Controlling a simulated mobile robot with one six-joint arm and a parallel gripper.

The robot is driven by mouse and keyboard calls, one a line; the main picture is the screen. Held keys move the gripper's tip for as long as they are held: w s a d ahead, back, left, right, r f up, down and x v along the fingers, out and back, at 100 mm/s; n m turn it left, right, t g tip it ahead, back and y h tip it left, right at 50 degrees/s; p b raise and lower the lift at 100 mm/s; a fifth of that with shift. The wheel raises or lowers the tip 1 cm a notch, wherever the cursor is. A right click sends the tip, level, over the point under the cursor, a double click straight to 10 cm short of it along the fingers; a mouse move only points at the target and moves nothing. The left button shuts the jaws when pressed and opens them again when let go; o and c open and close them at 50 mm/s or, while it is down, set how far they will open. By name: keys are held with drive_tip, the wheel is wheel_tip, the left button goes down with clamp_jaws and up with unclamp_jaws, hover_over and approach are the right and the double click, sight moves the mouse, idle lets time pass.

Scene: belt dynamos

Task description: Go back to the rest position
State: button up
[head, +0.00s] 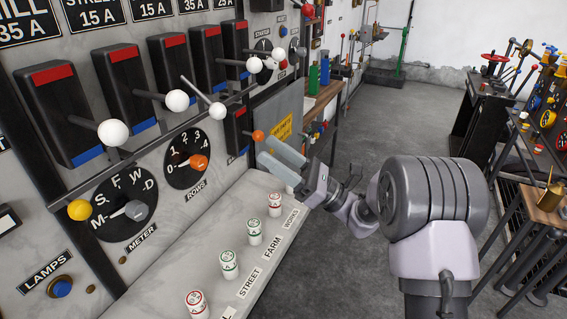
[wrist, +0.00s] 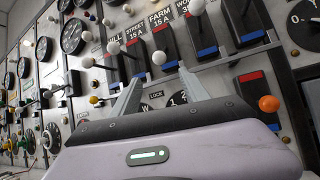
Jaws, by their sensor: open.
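My gripper (head: 282,160) is open and empty in the head view, in front of the switch panel (head: 232,172). Its two pale fingers point left toward the panel, near an orange-knobbed lever (head: 258,136). In the wrist view my gripper (wrist: 158,88) shows two spread fingers with nothing between them. The lever's orange knob also shows in the wrist view (wrist: 269,103), to the right of the fingers. I cannot tell whether a finger touches the lever.
White-knobbed breaker levers (head: 113,132) stick out from the panel. A meter dial (head: 125,205) and rows dial (head: 187,160) sit below them. Several small fuses (head: 229,264) stand on the white ledge (head: 190,240). Grey floor (head: 390,115) is clear beyond; a cluttered bench (head: 500,120) stands right.

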drive_tip(key=v, duration=0.2)
drive_tip(key=shift+s+d+f, duration=0.1)
drive_tip(key=shift+d+f, duration=0.2)
drive_tip(key=shift+g, duration=0.3)
